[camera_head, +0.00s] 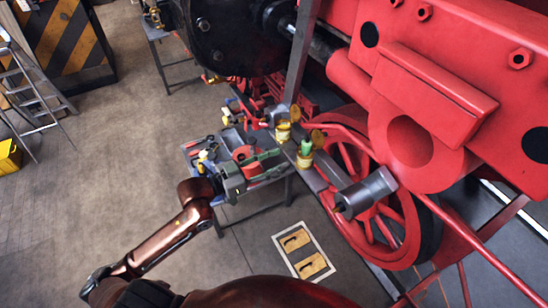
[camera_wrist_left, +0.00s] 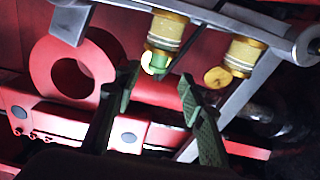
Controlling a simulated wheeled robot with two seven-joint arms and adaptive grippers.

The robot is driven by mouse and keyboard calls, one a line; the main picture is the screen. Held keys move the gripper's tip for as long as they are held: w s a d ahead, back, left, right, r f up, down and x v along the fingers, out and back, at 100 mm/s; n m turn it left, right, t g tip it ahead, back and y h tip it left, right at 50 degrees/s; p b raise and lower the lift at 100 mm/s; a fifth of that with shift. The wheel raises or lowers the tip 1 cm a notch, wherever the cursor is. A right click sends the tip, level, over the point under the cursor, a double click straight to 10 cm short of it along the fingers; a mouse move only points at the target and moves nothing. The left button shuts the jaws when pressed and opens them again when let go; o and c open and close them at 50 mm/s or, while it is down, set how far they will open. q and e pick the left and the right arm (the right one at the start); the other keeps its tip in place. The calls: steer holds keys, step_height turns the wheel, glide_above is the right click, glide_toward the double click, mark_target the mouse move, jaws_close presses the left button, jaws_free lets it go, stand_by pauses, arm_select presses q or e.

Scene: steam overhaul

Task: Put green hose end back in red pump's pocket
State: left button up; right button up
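My left gripper (camera_head: 275,163) reaches in from the left, above the work table and towards the locomotive's side. Its two green ridged fingers are spread with nothing between them in the left wrist view (camera_wrist_left: 158,84). A small green piece (camera_head: 305,147), possibly the green hose end, stands on a brass-yellow cup (camera_head: 304,161) just right of the fingertips. The green piece shows beyond the finger gap in the wrist view (camera_wrist_left: 160,61), apparently untouched. A red part (camera_head: 241,153) lies on the table behind the gripper. I cannot tell whether it is the red pump. My right gripper is not in view.
A second brass-yellow cup (camera_head: 283,132) stands beside the first, along a grey rod. The red wheel (camera_head: 362,205) and red frame (camera_head: 440,90) crowd the right. A mat with two yellow plates (camera_head: 296,251) lies on the floor.

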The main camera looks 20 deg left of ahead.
mark_target(302, 150)
arm_select(q)
steer(key=p+x, duration=0.2)
steer(key=x, duration=0.6)
steer(key=shift+r, duration=0.15)
steer(key=shift+w+d, duration=0.2)
steer(key=shift+w, duration=0.1)
steer(key=shift+w+d, duration=0.1)
steer(key=shift+w, duration=0.1)
steer(key=shift+f, duration=0.25)
steer(key=shift+s, duration=0.2)
steer(key=shift+c, duration=0.2)
jaws_close()
steer(key=shift+r, duration=0.15)
